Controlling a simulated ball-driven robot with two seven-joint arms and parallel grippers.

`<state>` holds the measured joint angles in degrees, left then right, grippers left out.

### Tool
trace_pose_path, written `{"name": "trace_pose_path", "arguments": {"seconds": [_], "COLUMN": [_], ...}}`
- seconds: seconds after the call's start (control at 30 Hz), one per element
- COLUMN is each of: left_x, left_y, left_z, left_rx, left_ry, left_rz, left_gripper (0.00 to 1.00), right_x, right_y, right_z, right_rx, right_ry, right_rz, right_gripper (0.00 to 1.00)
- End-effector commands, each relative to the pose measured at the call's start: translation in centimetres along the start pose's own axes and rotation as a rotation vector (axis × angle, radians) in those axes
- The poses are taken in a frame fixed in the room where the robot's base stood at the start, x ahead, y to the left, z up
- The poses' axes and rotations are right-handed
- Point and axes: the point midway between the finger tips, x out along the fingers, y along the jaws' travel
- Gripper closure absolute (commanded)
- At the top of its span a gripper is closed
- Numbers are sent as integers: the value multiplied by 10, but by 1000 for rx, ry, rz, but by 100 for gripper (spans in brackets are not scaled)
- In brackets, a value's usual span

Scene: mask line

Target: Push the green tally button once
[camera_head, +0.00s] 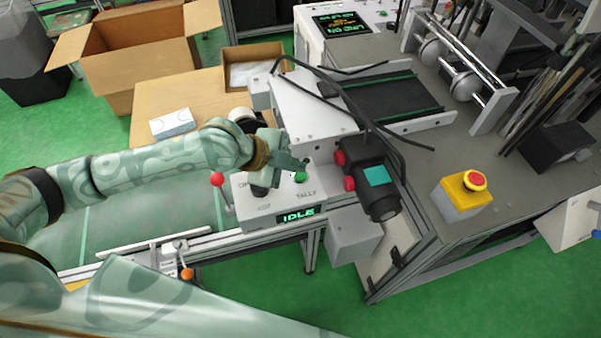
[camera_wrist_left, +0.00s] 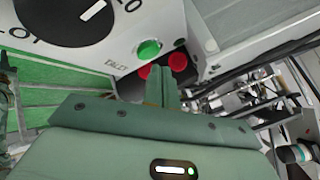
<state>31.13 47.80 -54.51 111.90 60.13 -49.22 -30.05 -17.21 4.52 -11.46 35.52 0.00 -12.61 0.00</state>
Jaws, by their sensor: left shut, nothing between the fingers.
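The green tally button (camera_head: 300,177) sits on the white control box (camera_head: 243,217), above the printed word TALLY. It also shows in the left wrist view (camera_wrist_left: 148,50), beyond my fingertips. My left gripper (camera_head: 300,164) is shut and empty, with its fingertips right by the button and partly covering it in the head view. In the left wrist view the closed fingers (camera_wrist_left: 162,82) appear just short of the button; I cannot tell whether they touch it. A display (camera_head: 298,215) on the box's front reads IDLE. My right gripper is out of view.
A black rotary knob (camera_wrist_left: 55,22) sits beside the button. A red-knobbed lever (camera_head: 217,180) stands left of the box. A dark motor (camera_head: 378,186) with red caps is close on the right. A yellow emergency-stop box (camera_head: 462,194) stands further right. An open carton (camera_head: 140,55) is at the back left.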

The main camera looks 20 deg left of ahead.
Motion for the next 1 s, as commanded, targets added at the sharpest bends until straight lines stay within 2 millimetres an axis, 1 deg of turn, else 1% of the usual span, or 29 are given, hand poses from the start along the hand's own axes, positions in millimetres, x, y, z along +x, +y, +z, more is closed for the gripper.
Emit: {"name": "trace_pose_path", "arguments": {"seconds": [0.6,1.0], "left_x": [0,6], "left_y": [0,4], "left_z": [0,4], "left_rx": [0,0], "left_ry": [0,0], "left_rz": [0,0], "left_gripper": [100,100], "right_x": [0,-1], "right_y": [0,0], "right_z": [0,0], "right_rx": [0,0], "right_ry": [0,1], "right_rz": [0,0], "right_gripper": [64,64]}}
